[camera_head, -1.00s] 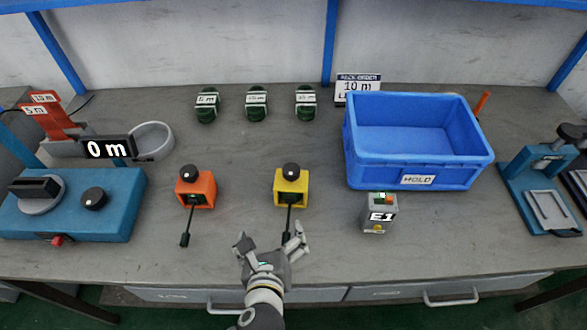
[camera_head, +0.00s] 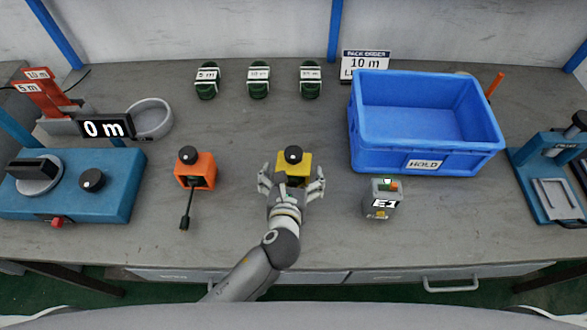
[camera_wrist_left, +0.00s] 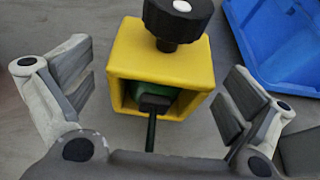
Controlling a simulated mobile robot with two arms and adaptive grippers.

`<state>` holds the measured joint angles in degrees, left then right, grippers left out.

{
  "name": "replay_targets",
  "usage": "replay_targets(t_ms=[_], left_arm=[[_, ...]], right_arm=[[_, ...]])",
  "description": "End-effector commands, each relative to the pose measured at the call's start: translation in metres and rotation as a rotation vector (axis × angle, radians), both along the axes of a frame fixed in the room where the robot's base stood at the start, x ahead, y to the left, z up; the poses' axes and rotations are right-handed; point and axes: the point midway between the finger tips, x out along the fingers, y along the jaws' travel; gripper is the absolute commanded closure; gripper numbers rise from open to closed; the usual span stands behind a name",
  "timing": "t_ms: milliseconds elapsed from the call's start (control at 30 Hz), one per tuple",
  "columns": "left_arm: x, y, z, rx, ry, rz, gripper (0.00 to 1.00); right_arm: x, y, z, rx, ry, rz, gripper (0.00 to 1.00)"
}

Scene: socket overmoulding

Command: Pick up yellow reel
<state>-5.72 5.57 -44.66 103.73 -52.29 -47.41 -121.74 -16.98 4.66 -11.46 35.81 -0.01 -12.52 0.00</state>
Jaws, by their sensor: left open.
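The yellow reel (camera_head: 294,163) stands on the grey bench, a square yellow frame with a black knob on top. In the left wrist view the yellow reel (camera_wrist_left: 165,63) shows large between the fingers, with something green and a black plug and cable in its open front. My left gripper (camera_head: 291,180) is open and reaches in from the front, its fingers spread to either side of the reel. In the left wrist view my left gripper (camera_wrist_left: 160,90) shows a gap between each finger and the reel. My right gripper is not in view.
An orange reel (camera_head: 195,172) stands to the left with its cable hanging forward. A blue HOLD crate (camera_head: 425,150) and a grey E1 box (camera_head: 381,199) stand to the right. Several green coils (camera_head: 259,80) lie at the back. Bench between is clear.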

Motion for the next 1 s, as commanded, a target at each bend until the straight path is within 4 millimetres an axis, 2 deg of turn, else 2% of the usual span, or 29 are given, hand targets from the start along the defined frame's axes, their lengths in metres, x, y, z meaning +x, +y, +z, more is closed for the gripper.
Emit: replay_targets(t_ms=[133, 400, 567, 833, 1000], left_arm=[[0.011, -0.002, -0.006, 0.0, 0.002, -0.001, 0.0], [0.013, -0.002, -0.007, 0.0, 0.002, -0.001, 0.01], [0.013, -0.002, -0.007, 0.0, 0.002, -0.001, 0.22], [0.012, -0.001, -0.007, 0.0, 0.003, -0.001, 0.57], [0.013, -0.002, -0.006, 0.0, 0.0, -0.001, 0.57]], right_arm=[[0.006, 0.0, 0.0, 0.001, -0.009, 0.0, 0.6], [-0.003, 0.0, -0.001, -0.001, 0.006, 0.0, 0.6], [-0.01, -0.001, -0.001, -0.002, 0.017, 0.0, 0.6], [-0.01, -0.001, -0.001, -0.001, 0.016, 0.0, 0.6], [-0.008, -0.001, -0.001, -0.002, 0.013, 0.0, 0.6]])
